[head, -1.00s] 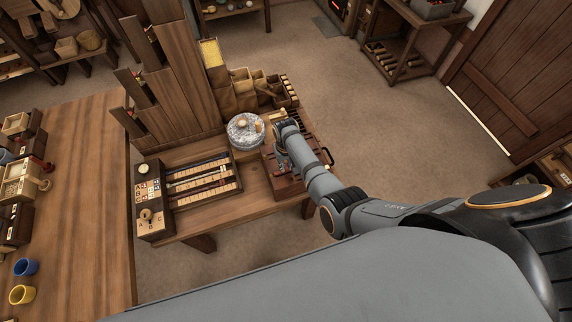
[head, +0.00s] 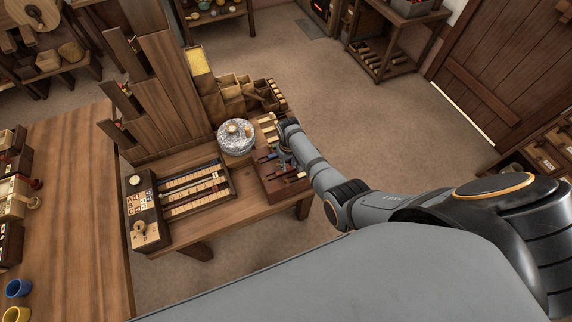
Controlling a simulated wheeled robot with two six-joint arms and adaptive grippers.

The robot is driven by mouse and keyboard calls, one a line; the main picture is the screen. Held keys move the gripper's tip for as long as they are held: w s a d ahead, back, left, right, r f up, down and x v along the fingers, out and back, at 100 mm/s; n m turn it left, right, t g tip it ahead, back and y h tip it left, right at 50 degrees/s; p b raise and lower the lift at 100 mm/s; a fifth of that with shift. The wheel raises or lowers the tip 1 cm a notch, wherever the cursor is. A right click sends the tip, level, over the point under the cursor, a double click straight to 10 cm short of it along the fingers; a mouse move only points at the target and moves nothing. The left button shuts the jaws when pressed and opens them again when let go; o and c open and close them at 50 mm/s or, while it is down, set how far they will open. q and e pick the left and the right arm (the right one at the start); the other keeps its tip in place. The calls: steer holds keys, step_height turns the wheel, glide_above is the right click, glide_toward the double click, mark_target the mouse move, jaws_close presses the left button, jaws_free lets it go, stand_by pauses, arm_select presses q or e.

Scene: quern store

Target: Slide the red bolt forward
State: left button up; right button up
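A dark reddish wooden box (head: 277,190) sits at the right end of the low bench. Small rods with coloured ends lie across its top, one blue (head: 266,157) and one reddish (head: 291,178). The reddish one may be the red bolt; it is too small to be sure. My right gripper (head: 286,156) points down over the back part of this box, close to the rods. Its fingers are small and partly hidden by my wrist, so I cannot tell whether they are open or touch anything. My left gripper is out of view.
On the bench (head: 205,225), a round grey stone quern (head: 236,137) stands left of my gripper, and a slotted board (head: 195,189) lies further left. Wooden bins (head: 232,95) stand behind. A long table (head: 75,210) fills the left. The floor right of the bench is clear.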

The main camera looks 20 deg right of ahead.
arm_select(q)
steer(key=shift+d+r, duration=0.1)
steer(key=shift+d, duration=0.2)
arm_select(e)
steer(key=shift+o, duration=0.6)
steer(key=shift+d, duration=0.1)
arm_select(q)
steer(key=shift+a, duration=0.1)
arm_select(e)
steer(key=shift+r, duration=0.25)
step_height(320, 180, up, 11)
steer(key=shift+r, duration=0.2)
